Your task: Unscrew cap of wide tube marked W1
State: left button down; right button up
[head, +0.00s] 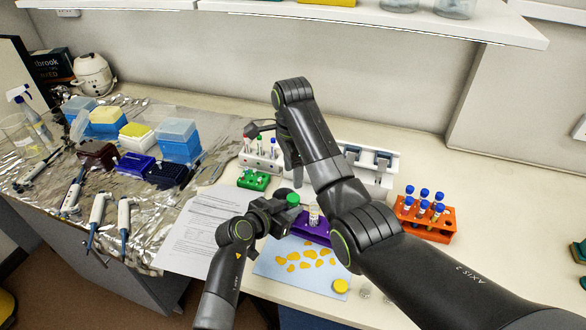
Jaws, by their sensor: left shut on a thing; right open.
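My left gripper (284,209) is shut on a tube with a green cap (293,199), just left of the purple rack (316,232). The cap shows above the fingers; the tube body is mostly hidden. A clear, wide tube (314,215) stands in the purple rack, with no coloured cap visible on it. My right gripper (285,160) is open, above and behind the left one, near the white rack; my own forearm partly covers it. No W1 mark is readable.
A blue mat (268,266) with orange-yellow patches and a yellow disc (340,286) lies in front. An orange rack (425,219) of blue-capped tubes stands right. A green rack (253,180), a white rack (262,163), papers (195,222) and pipettes (124,217) are left.

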aim_at(293, 197)
jog(key=m, duration=1.2)
jog(key=shift+f, duration=4)
